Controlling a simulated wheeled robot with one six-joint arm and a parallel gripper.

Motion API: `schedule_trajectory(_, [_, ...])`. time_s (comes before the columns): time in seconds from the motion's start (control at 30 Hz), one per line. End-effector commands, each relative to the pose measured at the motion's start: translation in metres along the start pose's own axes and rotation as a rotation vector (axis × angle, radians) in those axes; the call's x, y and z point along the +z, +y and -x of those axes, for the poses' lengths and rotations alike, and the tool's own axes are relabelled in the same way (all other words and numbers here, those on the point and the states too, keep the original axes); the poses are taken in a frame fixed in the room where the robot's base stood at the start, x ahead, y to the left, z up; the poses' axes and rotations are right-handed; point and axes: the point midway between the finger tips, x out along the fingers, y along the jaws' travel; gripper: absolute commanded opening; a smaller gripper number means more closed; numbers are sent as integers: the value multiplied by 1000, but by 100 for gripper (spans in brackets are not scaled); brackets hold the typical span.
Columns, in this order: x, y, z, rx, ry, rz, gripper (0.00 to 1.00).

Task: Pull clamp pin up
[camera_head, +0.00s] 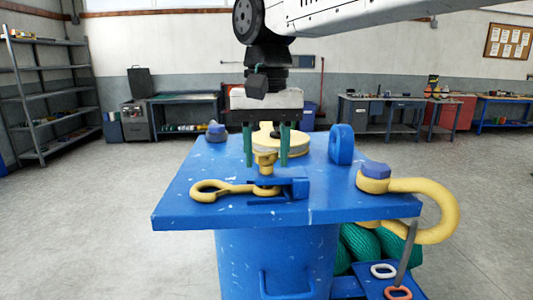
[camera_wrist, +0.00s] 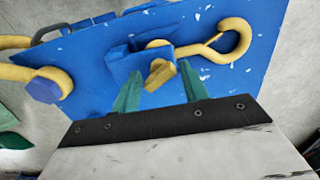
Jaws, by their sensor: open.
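The clamp pin has a yellow head (camera_head: 265,160) on a short grey shaft. It stands upright in the blue clamp (camera_head: 294,188) on the blue table top, where a yellow hook (camera_head: 214,190) has its shank held. My gripper (camera_head: 266,164) points down above the clamp, its two green fingers apart and appearing either side of the pin head. In the wrist view the yellow pin head (camera_wrist: 159,76) lies just beyond and between the fingertips (camera_wrist: 157,82). Whether the fingers touch it cannot be told. The clamp also shows in the wrist view (camera_wrist: 124,62).
A yellow disc (camera_head: 293,147) lies behind the pin. A blue upright lug (camera_head: 341,145) and a yellow shackle (camera_head: 436,208) with a blue bolt head are to the right. The table top's left side is mostly clear.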

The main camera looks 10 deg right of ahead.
Motion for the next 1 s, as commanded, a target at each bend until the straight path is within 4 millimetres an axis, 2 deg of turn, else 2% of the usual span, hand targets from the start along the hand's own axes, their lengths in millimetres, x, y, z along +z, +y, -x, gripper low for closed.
schedule_trajectory(0.33, [0,0,-6,-1,2,0,44])
schedule_trajectory(0.37, [0,0,-6,-1,2,0,38])
schedule_trajectory(0.5, [0,0,-6,-1,1,0,0])
schedule_trajectory(0.67, [0,0,1,-1,2,0,0])
schedule_trajectory(0.83, [0,0,25,-2,3,0,0])
schedule_trajectory(1.0, [0,0,29,-2,3,1,0])
